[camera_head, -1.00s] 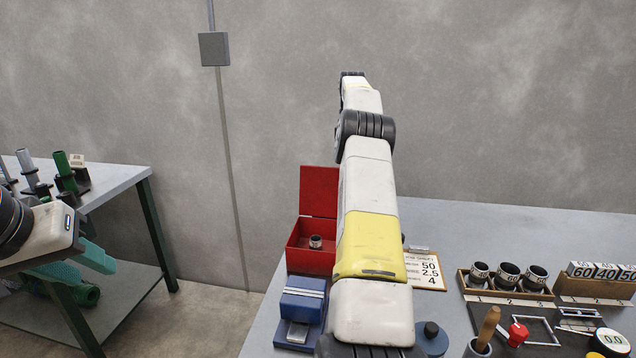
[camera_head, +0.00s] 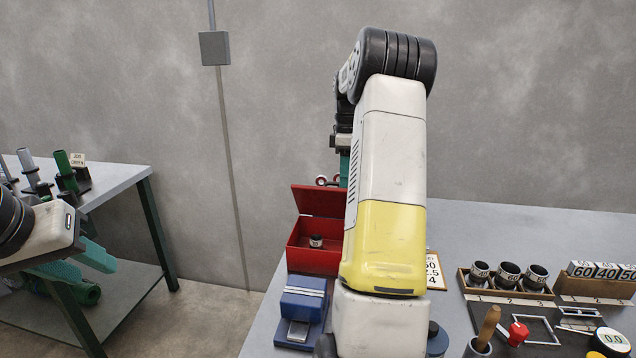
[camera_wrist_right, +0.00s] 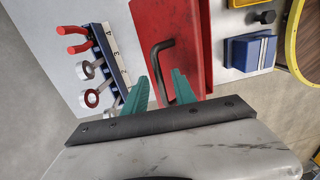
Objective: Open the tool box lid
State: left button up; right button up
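The red tool box (camera_head: 310,261) stands on the bench with its lid (camera_head: 318,201) raised at the back, so the inside shows. A dark ring (camera_head: 316,241) lies in it. In the right wrist view the lid's red face (camera_wrist_right: 190,30) carries a bent black handle (camera_wrist_right: 164,62). My right gripper (camera_wrist_right: 158,85) is open, its teal fingers on either side of the handle's lower end; contact cannot be told. In the head view one teal finger (camera_head: 344,168) shows behind the lid; my arm hides the rest. My left gripper (camera_head: 85,270) is open and empty at the far left.
A blue box (camera_head: 302,300) stands in front of the tool box. A rack (camera_wrist_right: 105,55) with red-handled pliers and rings is beside the lid in the wrist view. Cups in a tray (camera_head: 507,279) and other tools fill the bench's right. A side table (camera_head: 120,180) is left.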

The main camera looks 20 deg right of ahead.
aim_at(343, 189)
jog(key=s+a, duration=0.2)
jog(key=s, duration=0.2)
jog(key=shift+a+r, duration=0.25)
jog(key=shift+a, duration=0.15)
jog(key=shift+s, duration=0.1)
